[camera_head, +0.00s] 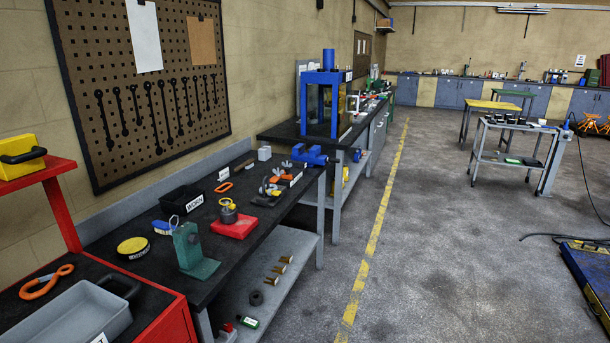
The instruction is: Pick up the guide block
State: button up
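No thing in view is clearly marked as the guide block. A small pale grey block (264,153) stands near the far end of the black-topped workbench (262,222), close to the wall; I cannot tell whether it is the guide block. A green angled stand (190,250) with an upright plate sits near the bench's near end. A dark round part sits on a red block (234,226) at the bench's front edge. My gripper is not in view.
A blue vise (309,155) is at the bench's far end. A black bin (182,199), a yellow round tin (132,247) and several small tools lie on the bench. A red trolley (165,318) stands at the near left.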

aim_at(264, 152)
jog(key=i+l, duration=0.1)
jog(key=i, duration=2)
jog(key=i+u, duration=0.45)
jog(key=i+l+u, duration=0.15)
jog(key=u, duration=0.3)
jog(key=i+l+u, duration=0.7)
jog(key=u, duration=0.2)
jog(key=i+l+u, duration=0.15)
jog(key=l+u, duration=0.25)
jog(key=i+l+u, duration=0.15)
jog(key=l+u, duration=0.2)
jog(key=l, duration=0.25)
jog(key=l+u, duration=0.4)
jog(key=l, duration=0.2)
